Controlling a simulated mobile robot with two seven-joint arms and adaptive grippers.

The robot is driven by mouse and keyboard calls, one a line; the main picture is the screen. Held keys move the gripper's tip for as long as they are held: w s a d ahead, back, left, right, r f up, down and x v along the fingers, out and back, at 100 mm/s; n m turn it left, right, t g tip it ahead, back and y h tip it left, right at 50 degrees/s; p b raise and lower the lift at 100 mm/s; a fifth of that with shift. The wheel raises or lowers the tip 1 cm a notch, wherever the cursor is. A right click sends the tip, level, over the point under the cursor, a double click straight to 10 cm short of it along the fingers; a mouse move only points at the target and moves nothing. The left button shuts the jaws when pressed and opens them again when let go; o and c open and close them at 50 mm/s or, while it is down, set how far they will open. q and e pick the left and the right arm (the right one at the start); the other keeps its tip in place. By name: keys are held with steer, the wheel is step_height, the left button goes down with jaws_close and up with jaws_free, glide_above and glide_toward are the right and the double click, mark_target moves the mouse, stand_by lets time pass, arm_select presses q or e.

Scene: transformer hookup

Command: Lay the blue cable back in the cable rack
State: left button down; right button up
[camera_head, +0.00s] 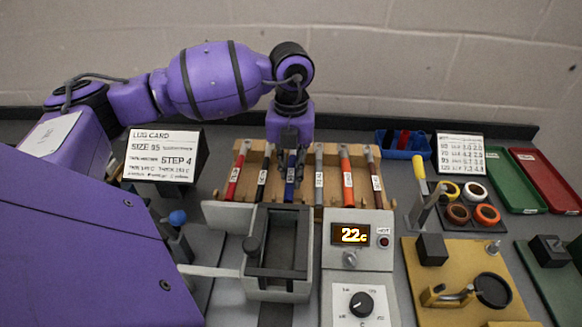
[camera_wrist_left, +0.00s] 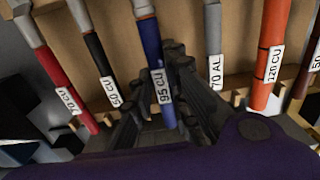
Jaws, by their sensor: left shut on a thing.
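The blue cable (camera_head: 291,172), with a white label reading 95 CU, is between the fingers of my left gripper (camera_head: 289,145). The gripper points down from above and is shut on it. In the left wrist view the blue cable (camera_wrist_left: 151,47) runs between the dark fingers, in line with its neighbours. The wooden cable rack (camera_head: 258,153) stands behind the grey machine. The blue cable is over the rack between the black and the grey cable; whether it rests on the rack is hidden by the gripper. My right gripper is not in view.
Close to the fingers are the black cable (camera_wrist_left: 98,60) and the grey cable (camera_wrist_left: 213,35). A red cable (camera_head: 236,170), an orange cable (camera_head: 346,170) and a brown cable lie farther out. The lug card (camera_head: 163,157) stands left; the 22c display (camera_head: 352,235) is in front.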

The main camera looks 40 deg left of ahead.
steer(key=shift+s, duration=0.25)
